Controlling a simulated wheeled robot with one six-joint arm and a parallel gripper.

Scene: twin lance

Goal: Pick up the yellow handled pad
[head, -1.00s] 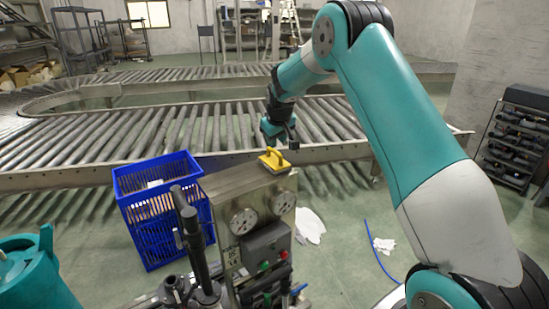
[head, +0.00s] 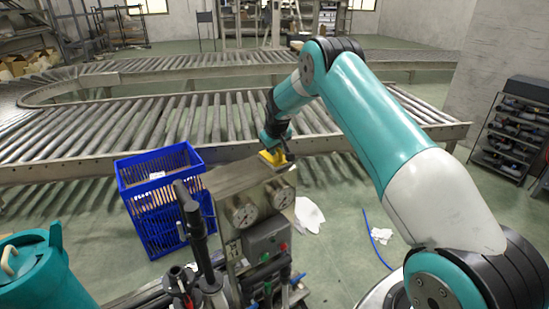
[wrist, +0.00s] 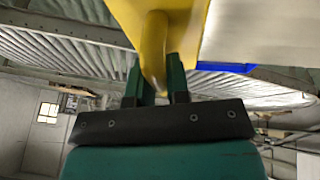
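The yellow handled pad (head: 268,158) sits on top of the metal cabinet, in the head view. My gripper (head: 274,148) is down at it from above and hides much of it. In the wrist view the pad's yellow handle (wrist: 157,45) stands between the two green fingers of my gripper (wrist: 156,78), one finger on each side. The fingers are close to the handle. I cannot tell whether they press on it.
The metal cabinet (head: 228,186) carries gauges and coloured buttons on its front. A blue crate (head: 160,218) stands on the floor to its left. A roller conveyor (head: 180,115) runs behind. White cloths (head: 309,214) and a blue cable (head: 374,240) lie on the floor to the right.

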